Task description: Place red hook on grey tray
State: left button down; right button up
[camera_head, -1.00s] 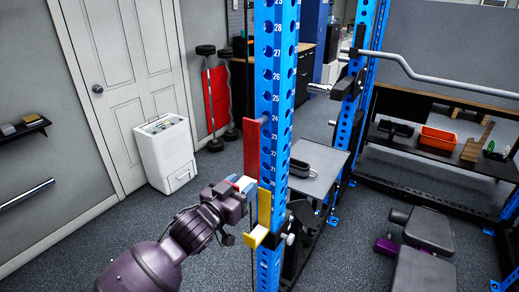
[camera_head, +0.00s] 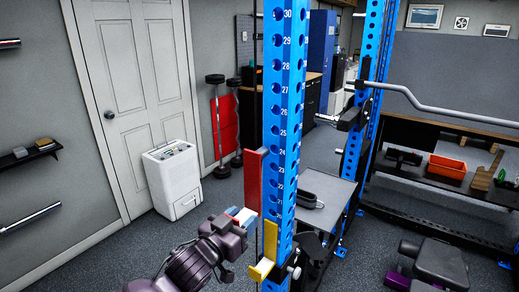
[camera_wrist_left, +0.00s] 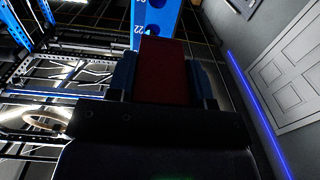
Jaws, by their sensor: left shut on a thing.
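The red hook (camera_head: 252,178) stands upright against the left side of the blue rack post (camera_head: 283,120). My left gripper (camera_head: 243,216) is at its lower end, shut on it. In the left wrist view the red hook (camera_wrist_left: 165,72) lies between the two fingers, with the blue post just beyond. I cannot tell whether the hook is still seated in the post. The grey tray (camera_head: 338,196) is a flat surface behind and right of the post, partly hidden by it. My right gripper is not in view.
A yellow hook (camera_head: 268,250) is on the post just below the red one. A dark handled object (camera_head: 310,201) lies on the tray's left part. A barbell (camera_head: 440,112) and a bench (camera_head: 440,262) are to the right. A white appliance (camera_head: 174,178) stands by the door.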

pick_arm(q)
jog(key=a+r+n+t+y, duration=0.1)
jog(key=a+r+n+y, duration=0.1)
jog(key=a+r+y, duration=0.15)
jog(key=s+a+f+n+t+y+b, duration=0.1)
jog(key=s+a+f+n+y, duration=0.4)
jog(key=a, duration=0.9)
jog(key=s+f+t+y, duration=0.1)
jog(key=s+f+y, duration=0.1)
jog(key=s+f, duration=0.1)
jog(key=shift+s+a+f, duration=0.2)
jog(key=shift+s+f, duration=0.15)
jog(key=shift+s, duration=0.2)
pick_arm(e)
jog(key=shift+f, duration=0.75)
